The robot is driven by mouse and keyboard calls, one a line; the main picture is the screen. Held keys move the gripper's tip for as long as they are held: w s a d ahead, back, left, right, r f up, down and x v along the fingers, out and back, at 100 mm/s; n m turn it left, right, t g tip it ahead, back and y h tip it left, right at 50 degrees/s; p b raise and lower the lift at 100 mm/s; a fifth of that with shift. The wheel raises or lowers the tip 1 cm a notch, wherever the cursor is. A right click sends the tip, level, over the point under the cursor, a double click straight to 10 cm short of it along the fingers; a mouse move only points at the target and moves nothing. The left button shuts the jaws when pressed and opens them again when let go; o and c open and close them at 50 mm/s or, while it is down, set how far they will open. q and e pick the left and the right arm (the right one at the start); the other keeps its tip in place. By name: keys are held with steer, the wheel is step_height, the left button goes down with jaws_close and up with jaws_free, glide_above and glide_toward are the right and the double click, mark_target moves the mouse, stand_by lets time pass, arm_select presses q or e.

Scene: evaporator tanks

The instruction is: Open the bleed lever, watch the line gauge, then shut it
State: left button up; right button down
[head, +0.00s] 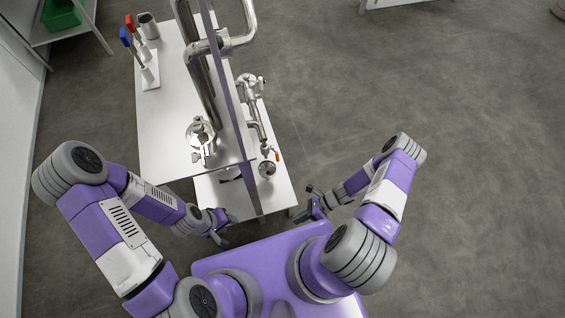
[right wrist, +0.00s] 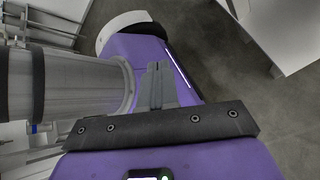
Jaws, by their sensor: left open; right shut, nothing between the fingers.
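A small orange handle (head: 277,155), which looks like the bleed lever, sits by the steel pipe fittings at the right side of the white bench. Just below it is a round dark-and-steel part (head: 267,170); I cannot tell whether it is the line gauge, and no dial reading shows. My left gripper (head: 219,232) is open and empty, below the bench's near edge in the picture. My right gripper (head: 307,206) is shut and empty, to the lower right of the handle and apart from it. Its closed fingers (right wrist: 156,86) also show in the right wrist view.
The white bench (head: 160,120) carries tall steel pipes (head: 200,85) and a clamped steel fitting (head: 200,132). A stand with a red and a blue handle (head: 150,75) and a steel cup (head: 148,25) are at its far left.

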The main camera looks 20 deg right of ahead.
steer(key=w+a+r+m+t+y, duration=0.15)
steer(key=w+m+t, duration=0.35)
steer(key=m, duration=0.5)
steer(key=m+t+h+b, duration=0.2)
steer(key=m+t+h, duration=0.2)
steer(key=m+t, duration=0.7)
glide_toward(276, 153)
steer(key=w+a+f+m+g, duration=0.2)
steer(key=w+a+m+g, duration=0.1)
steer(key=a, duration=0.1)
steer(key=shift+w+d+f, duration=0.3)
steer(key=shift+w+d, duration=0.1)
steer(key=shift+w, duration=0.2)
steer(key=shift+b, duration=0.3)
